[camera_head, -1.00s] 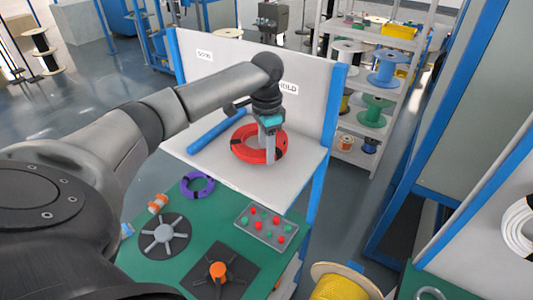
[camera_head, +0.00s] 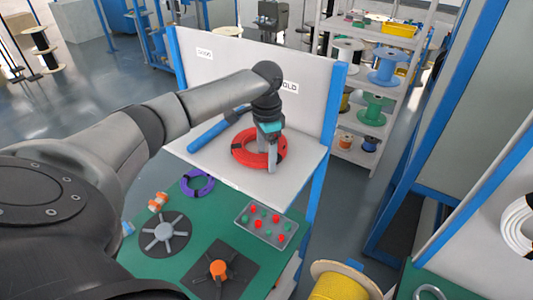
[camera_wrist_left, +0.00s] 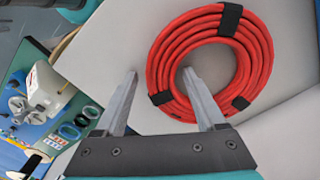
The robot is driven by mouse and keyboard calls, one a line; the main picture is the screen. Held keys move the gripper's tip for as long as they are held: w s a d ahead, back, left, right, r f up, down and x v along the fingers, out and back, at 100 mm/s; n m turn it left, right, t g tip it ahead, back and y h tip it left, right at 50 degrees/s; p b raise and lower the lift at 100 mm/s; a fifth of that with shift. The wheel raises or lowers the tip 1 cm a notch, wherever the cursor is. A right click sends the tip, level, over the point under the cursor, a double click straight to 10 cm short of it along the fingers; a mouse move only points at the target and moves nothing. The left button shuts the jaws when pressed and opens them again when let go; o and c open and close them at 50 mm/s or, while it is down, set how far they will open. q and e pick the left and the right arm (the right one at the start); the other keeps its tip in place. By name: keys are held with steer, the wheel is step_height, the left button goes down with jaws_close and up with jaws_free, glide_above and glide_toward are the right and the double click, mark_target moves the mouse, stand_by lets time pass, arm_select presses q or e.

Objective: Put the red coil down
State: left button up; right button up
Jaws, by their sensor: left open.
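The red coil (camera_head: 240,155) lies flat on a white shelf (camera_head: 220,180), below the right-hand label on its back panel. It has black bands, seen also on the coil in the left wrist view (camera_wrist_left: 257,50). My left gripper (camera_head: 269,164) points down at the coil's near side, and its fingers hide part of the ring. In the left wrist view the gripper (camera_wrist_left: 160,76) is open, one finger over the coil's inner opening and the other outside the ring. I cannot tell whether either finger touches the coil. My right gripper is not in view.
A blue bar (camera_head: 215,130) lies left of the coil. The white back panel (camera_head: 240,65) stands behind. A green bench (camera_head: 200,220) below holds a purple ring (camera_head: 197,184), a button tray (camera_head: 266,224) and fixtures. A blue post (camera_head: 330,105) bounds the shelf's right.

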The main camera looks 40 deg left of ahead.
arm_select(q)
steer(key=shift+r, duration=0.1)
step_height(320, 180, up, 12)
steer(key=b, duration=0.1)
stand_by(0.4)
